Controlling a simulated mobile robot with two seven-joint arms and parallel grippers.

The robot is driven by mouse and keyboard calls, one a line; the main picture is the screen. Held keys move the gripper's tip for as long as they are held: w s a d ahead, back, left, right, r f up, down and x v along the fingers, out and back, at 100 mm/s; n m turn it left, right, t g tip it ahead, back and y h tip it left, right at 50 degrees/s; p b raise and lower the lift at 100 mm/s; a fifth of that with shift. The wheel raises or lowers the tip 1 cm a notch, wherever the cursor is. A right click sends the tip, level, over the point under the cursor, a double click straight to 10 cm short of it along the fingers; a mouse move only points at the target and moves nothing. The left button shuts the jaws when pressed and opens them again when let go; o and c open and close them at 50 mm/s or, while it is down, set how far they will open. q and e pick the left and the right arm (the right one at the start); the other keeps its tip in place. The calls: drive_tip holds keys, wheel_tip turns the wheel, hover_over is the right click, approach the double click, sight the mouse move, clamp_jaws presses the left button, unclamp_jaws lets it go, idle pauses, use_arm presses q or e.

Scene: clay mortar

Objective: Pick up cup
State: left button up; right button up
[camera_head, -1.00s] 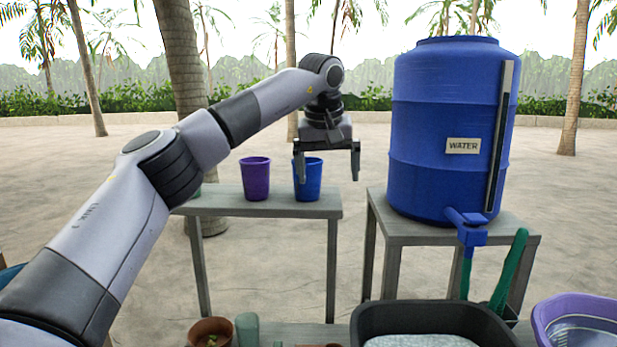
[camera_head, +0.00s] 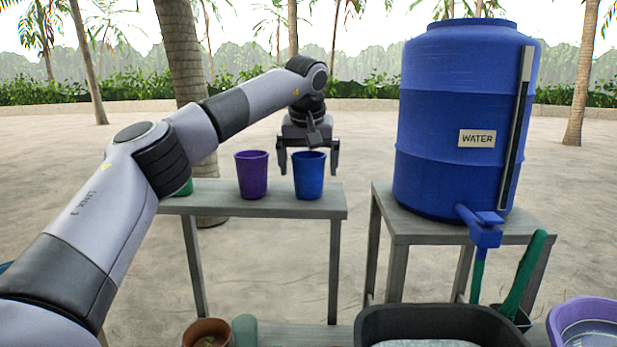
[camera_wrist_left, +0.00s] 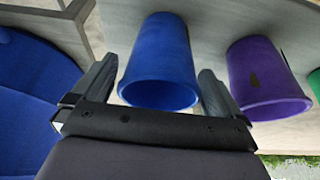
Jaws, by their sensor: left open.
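A blue cup (camera_head: 309,178) stands upright near the right end of a narrow grey table (camera_head: 215,205). A purple cup (camera_head: 252,176) stands to its left. My left gripper (camera_head: 308,170) is open at the blue cup, its two fingers showing on either side of the rim. In the left wrist view the blue cup (camera_wrist_left: 160,60) lies between the open fingers (camera_wrist_left: 158,72), with no clear contact visible. The purple cup (camera_wrist_left: 265,75) is just outside the right finger there. My right gripper is not in view.
A green cup (camera_head: 184,187) is partly hidden behind my left arm. A blue water barrel (camera_head: 450,120) with a tap stands on a separate stand (camera_head: 400,225) to the right. A black tub (camera_head: 435,322), a purple basin (camera_head: 590,312) and a pot (camera_head: 207,330) are in front.

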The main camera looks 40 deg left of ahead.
use_arm(q)
drive_tip(key=shift+w+a+f, duration=0.1)
drive_tip(key=shift+w+f, duration=0.05)
drive_tip(key=shift+f, duration=0.35)
drive_tip(key=c, duration=1)
drive_tip(key=shift+r, duration=0.1)
wheel_tip(320, 180, up, 10)
